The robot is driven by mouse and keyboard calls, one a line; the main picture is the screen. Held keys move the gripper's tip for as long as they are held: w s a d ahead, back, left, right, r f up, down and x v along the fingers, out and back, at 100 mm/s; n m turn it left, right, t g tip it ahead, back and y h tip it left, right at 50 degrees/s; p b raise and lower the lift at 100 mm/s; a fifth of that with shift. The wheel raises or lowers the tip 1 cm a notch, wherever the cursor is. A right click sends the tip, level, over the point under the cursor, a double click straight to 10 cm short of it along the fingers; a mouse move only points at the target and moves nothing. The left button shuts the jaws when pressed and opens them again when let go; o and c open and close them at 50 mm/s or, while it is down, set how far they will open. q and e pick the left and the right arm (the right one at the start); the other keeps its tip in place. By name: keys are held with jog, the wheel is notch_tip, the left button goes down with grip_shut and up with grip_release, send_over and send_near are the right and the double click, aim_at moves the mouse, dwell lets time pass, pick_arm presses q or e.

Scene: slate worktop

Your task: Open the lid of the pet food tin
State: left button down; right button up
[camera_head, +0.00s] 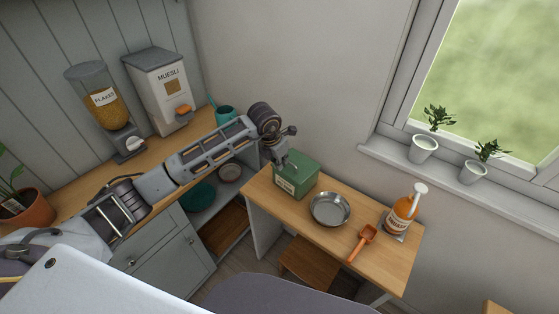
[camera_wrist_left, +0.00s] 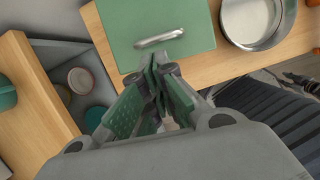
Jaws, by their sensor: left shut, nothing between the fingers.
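The pet food tin (camera_head: 296,176) is a green box with a pale label on its front, standing on the small wooden table. Its green lid (camera_wrist_left: 150,20) is down and carries a silver handle (camera_wrist_left: 159,40), seen in the left wrist view. My left gripper (camera_head: 280,164) is at the tin's front left edge in the head view. In the left wrist view the left gripper (camera_wrist_left: 158,62) is shut and empty, its fingertips just short of the handle. I cannot tell whether they touch the lid. My right gripper is not in view.
A metal bowl (camera_head: 330,209), an orange scoop (camera_head: 363,241) and an orange pump bottle (camera_head: 402,213) stand right of the tin. A teal watering can (camera_head: 224,115) and two dispensers are on the left counter. The wall is close behind the table.

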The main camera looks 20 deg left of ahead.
aim_at(285, 171)
pick_arm(q)
jog(key=shift+b+x, duration=1.05)
jog(key=shift+x, duration=1.1)
jog(key=shift+w+r, duration=0.1)
jog(key=shift+r, duration=0.1)
